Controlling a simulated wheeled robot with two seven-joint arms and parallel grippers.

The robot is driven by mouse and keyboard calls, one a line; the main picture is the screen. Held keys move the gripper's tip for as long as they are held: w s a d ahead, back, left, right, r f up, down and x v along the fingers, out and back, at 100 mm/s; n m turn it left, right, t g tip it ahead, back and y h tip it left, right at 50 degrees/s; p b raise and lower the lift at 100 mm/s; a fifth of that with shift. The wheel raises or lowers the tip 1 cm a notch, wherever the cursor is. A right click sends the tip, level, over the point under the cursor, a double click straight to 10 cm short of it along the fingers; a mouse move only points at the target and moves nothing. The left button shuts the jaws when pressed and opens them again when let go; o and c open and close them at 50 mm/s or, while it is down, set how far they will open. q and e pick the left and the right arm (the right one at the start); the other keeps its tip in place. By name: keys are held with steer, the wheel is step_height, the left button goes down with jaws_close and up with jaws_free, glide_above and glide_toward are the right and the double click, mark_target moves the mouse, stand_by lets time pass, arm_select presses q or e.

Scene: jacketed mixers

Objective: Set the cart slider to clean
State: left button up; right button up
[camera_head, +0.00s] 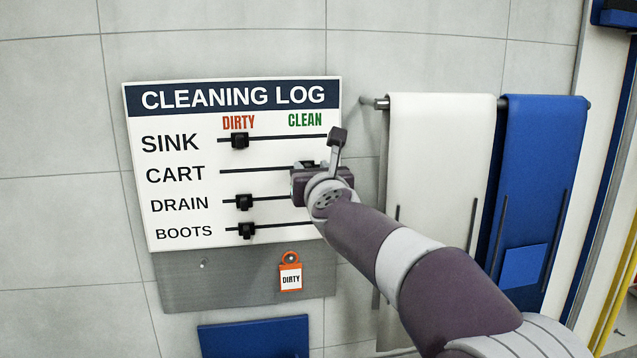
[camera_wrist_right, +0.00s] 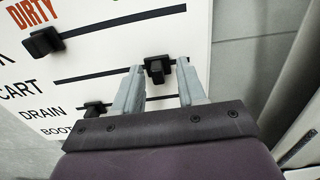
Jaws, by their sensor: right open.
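The cleaning log board (camera_head: 232,97) hangs on the wall, with a DIRTY label on the left and a CLEAN label on the right. The black cart slider knob (camera_wrist_right: 157,70) is near the right end of its track, on the CLEAN side. My right gripper (camera_wrist_right: 159,65) is open, with one finger on each side of this knob; whether either touches it I cannot tell. In the head view my right gripper (camera_head: 318,186) covers the right end of the cart track (camera_head: 253,171). My left gripper is not in view.
The sink knob (camera_head: 240,141), drain knob (camera_head: 244,202) and boots knob (camera_head: 247,231) sit under DIRTY. An orange-topped DIRTY tag (camera_head: 291,277) hangs below the board. White (camera_head: 440,150) and blue (camera_head: 540,150) cloths hang from a rail on the right.

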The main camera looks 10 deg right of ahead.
steer(key=s+b, duration=0.1)
steer(key=s, duration=1)
steer(key=shift+s+d+b, duration=0.15)
steer(key=shift+s+b, duration=0.2)
steer(key=s+a+f+n+g+y, duration=0.2)
steer(key=s+f+n+g, duration=0.15)
steer(key=f+n, duration=0.9)
steer(key=s+a+f+n+g+y, duration=0.15)
steer(key=f+n+g, duration=0.35)
steer(key=f+n, duration=0.75)
steer(key=s+d+f+n+g+h, duration=0.1)
steer(key=s+d+f+n+g, duration=0.3)
steer(key=s+f, duration=0.4)
steer(key=s+d+f+n+g+h, duration=0.2)
steer(key=s+d+f+n+g, duration=0.2)
steer(key=s+f+n, duration=0.3)
step_height(320, 180, down, 3)
steer(key=shift+s+d, duration=0.45)
steer(key=shift+s, duration=0.45)
